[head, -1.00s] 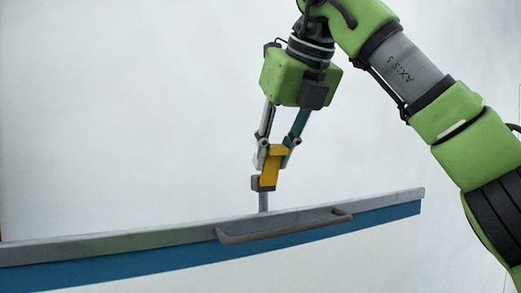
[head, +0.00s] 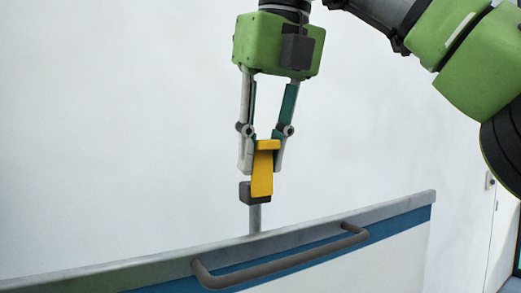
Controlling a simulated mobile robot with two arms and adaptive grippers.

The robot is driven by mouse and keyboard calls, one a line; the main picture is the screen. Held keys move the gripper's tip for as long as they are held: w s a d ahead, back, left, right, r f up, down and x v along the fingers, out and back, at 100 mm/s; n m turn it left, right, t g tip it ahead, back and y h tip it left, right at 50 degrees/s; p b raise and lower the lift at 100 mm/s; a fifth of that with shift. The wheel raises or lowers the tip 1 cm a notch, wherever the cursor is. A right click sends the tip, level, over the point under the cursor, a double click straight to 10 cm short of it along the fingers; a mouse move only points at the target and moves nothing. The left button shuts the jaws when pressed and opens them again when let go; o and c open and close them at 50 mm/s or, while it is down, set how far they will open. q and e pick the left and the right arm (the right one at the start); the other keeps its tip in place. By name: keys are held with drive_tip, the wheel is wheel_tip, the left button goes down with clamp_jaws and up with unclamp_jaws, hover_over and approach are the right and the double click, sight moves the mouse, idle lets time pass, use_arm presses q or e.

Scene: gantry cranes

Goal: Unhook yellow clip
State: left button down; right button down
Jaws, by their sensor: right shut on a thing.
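The yellow clip (head: 262,172) shows in the middle of the head view. Its top lies between the fingertips of my right gripper (head: 262,160), which is shut on it from above. The lower part of the clip hangs in front of a small dark grey block (head: 246,193) on top of a thin grey post (head: 255,218). The clip looks close to upright. I cannot tell whether it still touches the block. My left gripper is not in view.
The post rises from the grey top edge (head: 120,274) of a white panel with a blue stripe. A grey bar handle (head: 283,264) sticks out at its front. A pale wall (head: 110,120) is behind, with a door (head: 503,235) at the right. Space left of the gripper is free.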

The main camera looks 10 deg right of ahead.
drive_tip(key=shift+f, duration=0.1)
drive_tip(key=c, duration=2)
unclamp_jaws()
drive_tip(key=shift+o, duration=1.4)
drive_tip(key=shift+w, duration=0.1)
drive_tip(key=shift+r, duration=0.5)
drive_tip(key=shift+s+d+r, duration=0.1)
drive_tip(key=shift+s+d, duration=0.05)
drive_tip(key=shift+s, duration=0.15)
drive_tip(key=s+d, duration=0.3)
drive_tip(key=s, duration=0.8)
drive_tip(key=shift+d, duration=0.25)
